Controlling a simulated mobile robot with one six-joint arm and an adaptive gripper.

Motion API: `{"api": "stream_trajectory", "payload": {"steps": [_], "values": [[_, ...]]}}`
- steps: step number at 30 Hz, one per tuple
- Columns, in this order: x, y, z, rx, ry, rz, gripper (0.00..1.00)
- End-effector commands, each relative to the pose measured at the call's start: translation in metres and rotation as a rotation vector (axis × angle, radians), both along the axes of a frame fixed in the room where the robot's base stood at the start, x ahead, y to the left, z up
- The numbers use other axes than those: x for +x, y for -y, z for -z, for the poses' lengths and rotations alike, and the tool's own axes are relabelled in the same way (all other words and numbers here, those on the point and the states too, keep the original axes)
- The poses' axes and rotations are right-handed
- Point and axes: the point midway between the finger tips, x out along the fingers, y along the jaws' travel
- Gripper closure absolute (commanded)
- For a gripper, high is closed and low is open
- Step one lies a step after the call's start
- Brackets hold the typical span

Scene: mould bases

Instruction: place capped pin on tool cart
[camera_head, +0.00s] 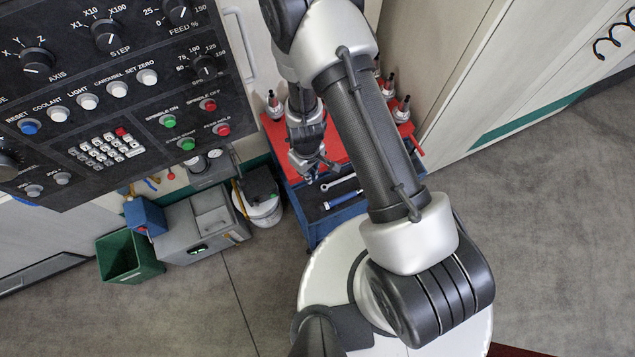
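The tool cart (340,151) has a red top and a blue body and stands behind my arm, near the middle of the view. My gripper (313,171) is over the left part of the cart, near its front edge. It is small and dark here, and I cannot tell whether its fingers are open or hold anything. I cannot make out a capped pin anywhere in view. My arm hides much of the cart's right half.
Tool holders stand on the cart, one at left (273,104) and one at right (403,107). A wrench (338,183) and a blue-handled tool (345,199) lie at its front. A control panel (120,95) fills the upper left. A white bucket (262,208) stands left of the cart.

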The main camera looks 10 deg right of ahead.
Motion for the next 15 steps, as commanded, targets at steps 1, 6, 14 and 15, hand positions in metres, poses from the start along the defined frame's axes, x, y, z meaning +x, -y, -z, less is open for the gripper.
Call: {"api": "stream_trajectory", "payload": {"steps": [1,6,14,15], "values": [[0.0,0.0,0.018,-0.001,-0.001,0.0,1.0],[0.0,0.0,0.05,-0.001,-0.001,0.001,1.0],[0.0,0.0,0.096,-0.001,-0.001,0.002,1.0],[0.0,0.0,0.103,-0.001,-0.001,0.002,1.0]]}}
